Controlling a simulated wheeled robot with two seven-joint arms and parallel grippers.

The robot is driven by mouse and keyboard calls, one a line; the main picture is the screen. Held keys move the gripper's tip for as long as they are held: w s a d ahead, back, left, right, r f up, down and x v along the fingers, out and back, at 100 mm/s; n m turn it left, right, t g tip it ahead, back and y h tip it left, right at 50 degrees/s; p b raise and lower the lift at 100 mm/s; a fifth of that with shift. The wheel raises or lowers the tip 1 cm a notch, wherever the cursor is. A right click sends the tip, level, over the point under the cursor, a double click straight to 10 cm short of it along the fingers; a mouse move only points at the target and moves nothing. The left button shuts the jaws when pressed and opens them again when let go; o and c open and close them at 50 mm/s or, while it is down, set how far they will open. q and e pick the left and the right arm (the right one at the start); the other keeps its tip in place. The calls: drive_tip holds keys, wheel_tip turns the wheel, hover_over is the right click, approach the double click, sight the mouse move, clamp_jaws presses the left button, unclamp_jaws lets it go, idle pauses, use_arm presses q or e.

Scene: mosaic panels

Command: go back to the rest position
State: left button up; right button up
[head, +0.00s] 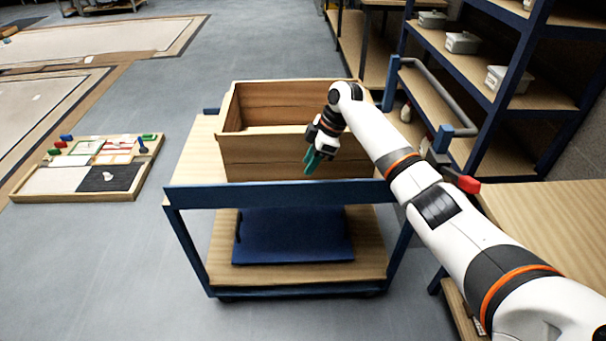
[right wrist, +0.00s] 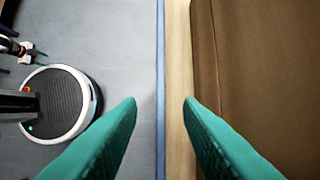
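My right gripper (head: 312,160) hangs in front of the near wall of a wooden box (head: 270,157) on a blue-framed cart, in the head view. In the right wrist view its two green fingers (right wrist: 160,102) are spread apart with nothing between them. The cart edge and the brown box wall (right wrist: 260,70) lie beyond them. My left gripper is outside the head view. A small gripper with green tips, seemingly my left one (right wrist: 35,52), shows at the upper left of the right wrist view, too small to tell its state.
The cart (head: 280,195) carries a dark blue panel (head: 293,237) on its lower shelf. Shelves with grey bins (head: 462,43) stand at the right, beside a wooden table (head: 550,215). A framed mosaic board (head: 45,181) lies on the floor at left. Floor between is clear.

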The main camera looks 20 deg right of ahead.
drive_tip(key=shift+v, duration=1.1)
